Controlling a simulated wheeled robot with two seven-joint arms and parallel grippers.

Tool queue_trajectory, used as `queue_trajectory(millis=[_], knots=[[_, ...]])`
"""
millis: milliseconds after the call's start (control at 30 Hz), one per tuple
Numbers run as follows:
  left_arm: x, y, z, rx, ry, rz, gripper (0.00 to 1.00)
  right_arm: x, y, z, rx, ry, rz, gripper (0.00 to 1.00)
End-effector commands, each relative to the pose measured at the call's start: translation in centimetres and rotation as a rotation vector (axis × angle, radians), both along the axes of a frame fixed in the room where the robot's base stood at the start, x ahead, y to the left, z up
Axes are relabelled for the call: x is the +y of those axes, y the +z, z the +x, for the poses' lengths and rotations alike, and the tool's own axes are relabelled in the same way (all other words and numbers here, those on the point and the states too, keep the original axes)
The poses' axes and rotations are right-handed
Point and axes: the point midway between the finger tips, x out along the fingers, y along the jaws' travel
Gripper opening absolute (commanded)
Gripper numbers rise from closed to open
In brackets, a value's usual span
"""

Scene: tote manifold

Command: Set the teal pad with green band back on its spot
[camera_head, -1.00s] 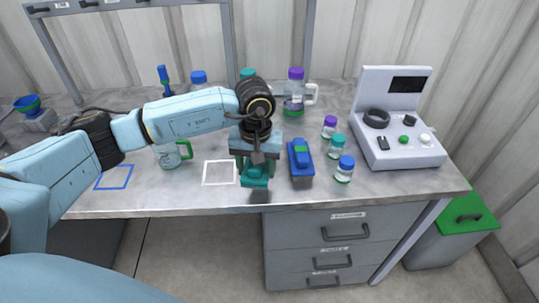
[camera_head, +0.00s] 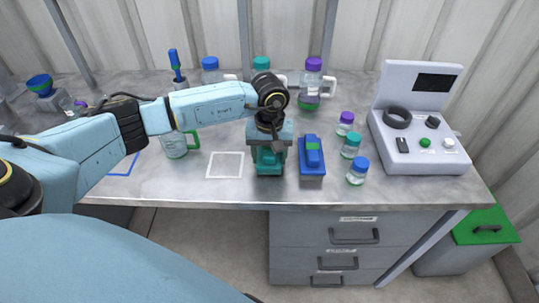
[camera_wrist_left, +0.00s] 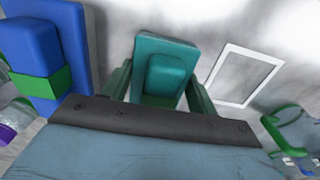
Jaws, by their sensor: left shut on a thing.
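My left gripper (camera_head: 270,163) is shut on the teal pad (camera_wrist_left: 163,65), a teal block with a smaller raised teal block on it. In the wrist view it sits between the two green fingers. Its green band cannot be made out; the gripper covers part of the pad. In the head view the pad (camera_head: 270,170) is near the bench's front edge, right of a white square outline (camera_head: 208,165) and left of a blue pad. I cannot tell if it touches the bench. The white outline (camera_wrist_left: 222,97) encloses bare bench. My right gripper is not in view.
A blue pad with green band (camera_head: 312,168) stands close to the gripper's right. Small capped jars (camera_head: 356,172) and a grey console (camera_head: 425,143) are further right. A green-handled mug (camera_head: 176,146) and a blue outline (camera_head: 124,170) lie left. Bottles (camera_head: 312,85) stand behind.

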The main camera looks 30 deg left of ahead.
Motion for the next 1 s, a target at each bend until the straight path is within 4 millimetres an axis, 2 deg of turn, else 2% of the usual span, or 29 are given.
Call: queue_trajectory(millis=[100, 400, 433, 567, 867, 1000], knots=[[0.0, -0.5, 0.0, -0.002, -0.001, 0.000, 0.37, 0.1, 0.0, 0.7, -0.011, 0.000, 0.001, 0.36], [0.0, -0.9, 0.0, -0.002, 0.000, 0.000, 0.37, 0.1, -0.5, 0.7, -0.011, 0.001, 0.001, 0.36], [0.0, -0.8, 0.0, -0.002, 0.000, 0.000, 0.62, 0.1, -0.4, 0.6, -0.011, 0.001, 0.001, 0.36], [0.0, -0.7, 0.0, -0.002, 0.000, 0.000, 0.79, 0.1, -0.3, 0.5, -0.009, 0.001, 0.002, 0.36], [0.0, -0.6, 0.0, -0.002, 0.000, 0.000, 0.80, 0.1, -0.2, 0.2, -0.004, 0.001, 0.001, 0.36], [0.0, 0.3, 0.1, -0.004, 0.000, 0.000, 0.80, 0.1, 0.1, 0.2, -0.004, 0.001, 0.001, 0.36]])
